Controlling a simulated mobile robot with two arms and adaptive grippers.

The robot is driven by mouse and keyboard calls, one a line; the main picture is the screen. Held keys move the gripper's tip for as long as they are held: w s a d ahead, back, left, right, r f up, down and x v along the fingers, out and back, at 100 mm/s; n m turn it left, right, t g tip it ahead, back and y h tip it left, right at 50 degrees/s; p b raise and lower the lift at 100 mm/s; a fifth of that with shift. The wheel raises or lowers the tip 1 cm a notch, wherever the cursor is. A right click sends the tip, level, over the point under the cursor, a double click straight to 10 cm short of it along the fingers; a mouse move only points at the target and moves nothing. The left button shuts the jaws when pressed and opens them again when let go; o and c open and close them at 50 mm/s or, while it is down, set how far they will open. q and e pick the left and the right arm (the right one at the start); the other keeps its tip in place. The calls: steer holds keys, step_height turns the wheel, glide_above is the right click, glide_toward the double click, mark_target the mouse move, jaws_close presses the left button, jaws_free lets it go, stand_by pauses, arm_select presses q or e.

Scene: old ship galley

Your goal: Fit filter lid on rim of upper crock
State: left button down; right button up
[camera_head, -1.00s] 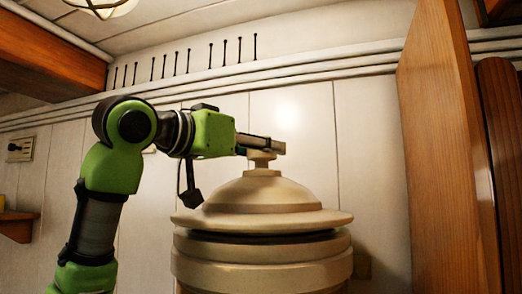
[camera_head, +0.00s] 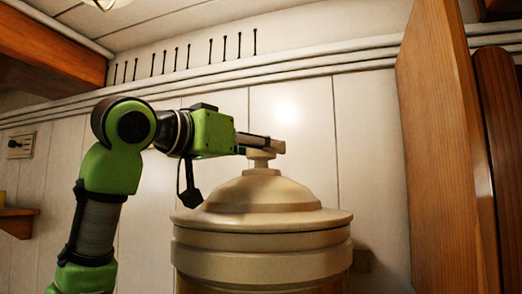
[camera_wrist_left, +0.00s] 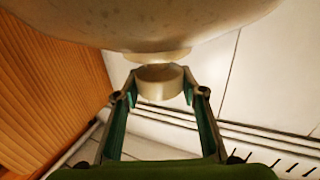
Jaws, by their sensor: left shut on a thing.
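The filter lid (camera_head: 262,193) is a beige dome with a wide brim and a knob (camera_head: 261,157) on top. It sits level over the upper crock (camera_head: 262,265), its brim against the rim with no dark gap visible at the front. The far side of the rim is hidden. My left gripper (camera_head: 277,147) reaches in from the left and is shut on the knob. In the left wrist view the knob (camera_wrist_left: 160,80) is between the fingers (camera_wrist_left: 160,95), with the lid (camera_wrist_left: 150,25) beyond it. My right gripper is not in view.
A wooden panel (camera_head: 445,150) stands upright to the right of the crock. A white plank wall (camera_head: 305,130) with pipes and a row of dark hooks (camera_head: 210,53) is behind. A small wooden shelf (camera_head: 17,222) is at the far left.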

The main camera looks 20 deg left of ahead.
arm_select(q)
steer(key=shift+d+f, duration=0.1)
steer(key=shift+f, duration=0.05)
steer(key=c, duration=1.4)
jaws_free()
steer(key=shift+o, duration=0.8)
steer(key=shift+s, duration=0.15)
steer(key=shift+f, duration=0.2)
steer(key=v, duration=1.2)
steer(key=shift+r, duration=0.2)
